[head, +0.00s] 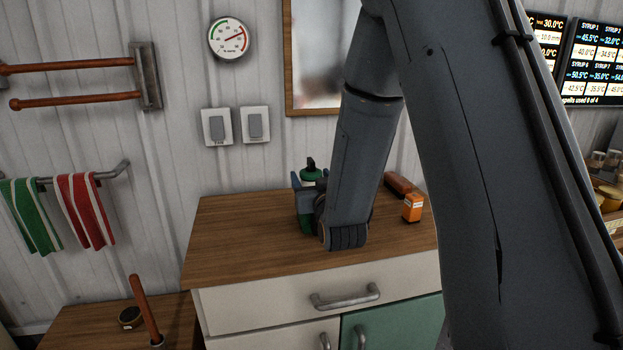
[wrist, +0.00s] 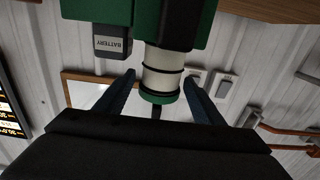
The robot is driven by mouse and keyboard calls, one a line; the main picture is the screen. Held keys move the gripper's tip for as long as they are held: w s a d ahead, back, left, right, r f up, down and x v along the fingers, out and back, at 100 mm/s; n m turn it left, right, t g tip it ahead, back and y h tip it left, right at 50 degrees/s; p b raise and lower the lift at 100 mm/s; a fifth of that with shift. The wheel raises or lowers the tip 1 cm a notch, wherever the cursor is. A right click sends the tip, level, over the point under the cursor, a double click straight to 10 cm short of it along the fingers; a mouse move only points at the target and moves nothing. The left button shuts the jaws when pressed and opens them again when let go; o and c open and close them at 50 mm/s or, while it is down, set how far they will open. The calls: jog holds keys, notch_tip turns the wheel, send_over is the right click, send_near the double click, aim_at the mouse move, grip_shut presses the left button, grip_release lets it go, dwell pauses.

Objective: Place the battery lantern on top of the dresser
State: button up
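The battery lantern (head: 312,175) has a green cap with a black knob and appears over the dresser's top, partly hidden by my arm. In the wrist view it hangs upside down in the picture: green body, dark box marked BATTERY, pale ringed cylinder (wrist: 163,70). My gripper (wrist: 160,78) has its fingers either side of the cylinder, with narrow gaps showing, so it looks open. In the head view my gripper (head: 309,200) is low over the dresser. The dresser (head: 250,240) has a wooden top, pale drawer and green door. The lantern's contact with the top is hidden.
An orange box (head: 412,208) and a brown rounded object (head: 398,184) lie on the dresser's right side. The top's left and front are clear. A lower wooden surface (head: 85,325) at left holds a red-handled tool (head: 145,310). A framed mirror (head: 312,60) hangs behind.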

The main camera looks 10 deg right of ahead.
jog(key=shift+r, duration=0.2)
jog(key=s+p, duration=0.7)
jog(key=s, duration=0.5)
jog(key=s+f+g, duration=0.6)
jog(key=f+g, duration=0.2)
jog(key=g, duration=0.1)
jog(key=s+d+r+g, duration=0.1)
jog(key=s+g, duration=0.7)
jog(key=s, duration=0.8)
jog(key=shift+s+d+r, duration=0.15)
jog(key=shift+s+r, duration=0.25)
jog(key=shift+r, duration=0.1)
